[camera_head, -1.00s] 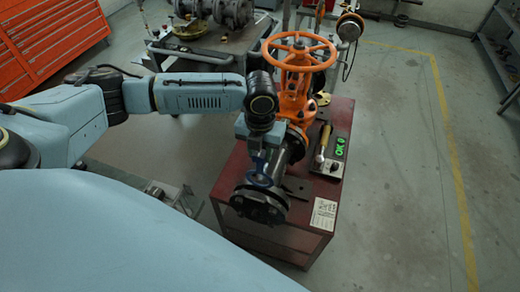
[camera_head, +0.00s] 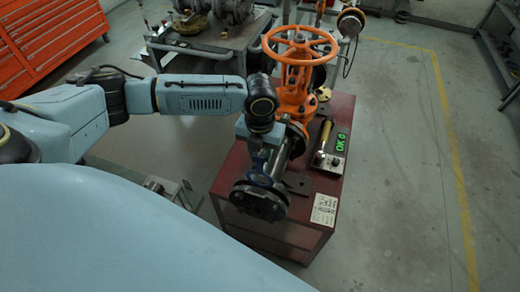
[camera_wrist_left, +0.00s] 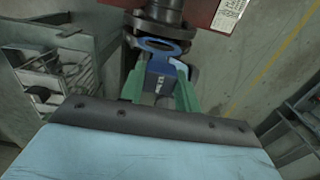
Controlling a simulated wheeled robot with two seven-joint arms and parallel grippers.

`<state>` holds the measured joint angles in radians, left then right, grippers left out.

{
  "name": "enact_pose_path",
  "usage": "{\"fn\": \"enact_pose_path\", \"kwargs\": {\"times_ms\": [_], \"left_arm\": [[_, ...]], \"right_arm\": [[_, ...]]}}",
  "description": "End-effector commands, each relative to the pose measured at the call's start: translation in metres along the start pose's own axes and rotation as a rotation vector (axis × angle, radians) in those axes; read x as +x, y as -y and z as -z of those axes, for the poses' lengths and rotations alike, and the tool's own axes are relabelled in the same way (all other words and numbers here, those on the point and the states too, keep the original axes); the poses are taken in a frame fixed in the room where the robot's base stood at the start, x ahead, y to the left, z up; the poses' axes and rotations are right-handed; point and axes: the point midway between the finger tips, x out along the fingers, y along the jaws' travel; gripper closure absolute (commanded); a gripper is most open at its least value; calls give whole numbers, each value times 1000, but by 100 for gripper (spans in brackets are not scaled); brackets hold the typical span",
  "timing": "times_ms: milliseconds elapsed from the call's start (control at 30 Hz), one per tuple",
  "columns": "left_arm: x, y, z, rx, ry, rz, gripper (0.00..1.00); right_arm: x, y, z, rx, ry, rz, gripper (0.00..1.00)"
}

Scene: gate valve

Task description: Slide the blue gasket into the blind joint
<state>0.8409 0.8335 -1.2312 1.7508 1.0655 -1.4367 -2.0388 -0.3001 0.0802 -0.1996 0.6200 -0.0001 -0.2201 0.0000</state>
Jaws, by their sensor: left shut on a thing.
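My left gripper (camera_head: 262,168) is shut on the blue gasket (camera_head: 259,181), a ring with a tab. In the left wrist view, the green fingers of my left gripper (camera_wrist_left: 160,88) flank the tab of the gasket (camera_wrist_left: 157,67). The ring points toward the blind joint, a dark bolted flange pair (camera_head: 260,201) at the near end of the valve's pipe. The joint (camera_wrist_left: 146,27) also shows in the left wrist view, right by the ring. I cannot tell how far the ring is between the flanges. My right gripper is not in view.
The orange valve with its handwheel (camera_head: 299,43) stands behind the gripper on a dark red cabinet (camera_head: 312,240). Free floor lies further right.

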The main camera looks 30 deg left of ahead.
Motion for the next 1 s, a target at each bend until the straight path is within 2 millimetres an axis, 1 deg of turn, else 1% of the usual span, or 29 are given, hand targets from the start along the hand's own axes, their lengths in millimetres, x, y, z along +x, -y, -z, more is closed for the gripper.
{"fn": "enact_pose_path", "kwargs": {"times_ms": [1000], "left_arm": [[26,0,0,0,0,-1,100]], "right_arm": [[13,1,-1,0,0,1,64]]}}
